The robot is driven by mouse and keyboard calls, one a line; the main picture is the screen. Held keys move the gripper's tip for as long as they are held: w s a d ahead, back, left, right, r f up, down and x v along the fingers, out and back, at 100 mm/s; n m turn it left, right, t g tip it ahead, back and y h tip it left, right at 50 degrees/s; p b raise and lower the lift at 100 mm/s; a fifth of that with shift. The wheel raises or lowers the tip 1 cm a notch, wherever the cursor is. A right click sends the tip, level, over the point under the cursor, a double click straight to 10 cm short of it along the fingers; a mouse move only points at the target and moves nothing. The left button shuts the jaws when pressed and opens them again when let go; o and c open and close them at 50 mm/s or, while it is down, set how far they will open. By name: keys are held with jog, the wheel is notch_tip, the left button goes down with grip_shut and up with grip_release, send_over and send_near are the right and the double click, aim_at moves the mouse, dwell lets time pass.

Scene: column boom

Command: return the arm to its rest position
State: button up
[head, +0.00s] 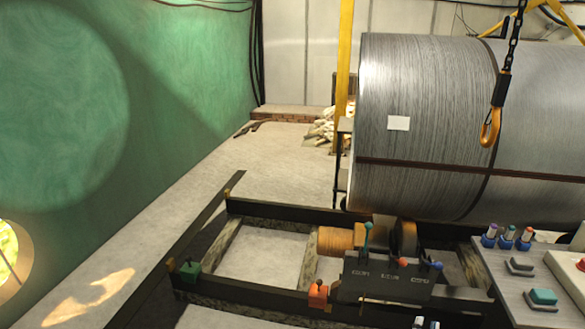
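My gripper and arm do not show clearly anywhere in the head view. Small pale shapes cut off at the bottom edge, right of centre, are too small to identify. Whether my gripper is open or shut, and whether it holds anything, is not visible.
A large grey cylinder (430,130) stands behind a dark frame (290,212). A hook (490,128) hangs on a chain in front of it. A lever box (385,280) and a control panel (510,290) are at the lower right. Pale floor (200,190) is open at left.

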jog(key=w+r+n+g+y, duration=0.2)
jog(key=w+r+g+y, duration=0.15)
jog(key=w+r, duration=1.55)
jog(key=s+a+r+n+g+y, duration=0.1)
jog(key=a+r+g+y, duration=0.1)
jog(key=a+r, duration=0.5)
jog(key=a+r+g+y, duration=0.2)
jog(key=a+r+g, duration=0.1)
jog(key=r, duration=0.7)
jog(key=s+a+r+n+g+y, duration=0.15)
jog(key=s+a+r, duration=0.3)
jog(key=s, duration=0.55)
jog(key=s+a+r+g+y, duration=0.1)
jog(key=s+a+r+g, duration=0.15)
jog(key=s+a, duration=0.5)
jog(key=s+a+f+n+g, duration=0.1)
jog(key=s+a+f+g, duration=0.1)
jog(key=s, duration=1.4)
jog(key=s+a+f+n+g+y, duration=0.1)
jog(key=s+a+f+g, duration=0.1)
jog(key=s, duration=1.4)
jog(key=shift+s+a+f+g, duration=0.25)
jog(key=shift+f+g, duration=0.15)
jog(key=shift+g, duration=0.15)
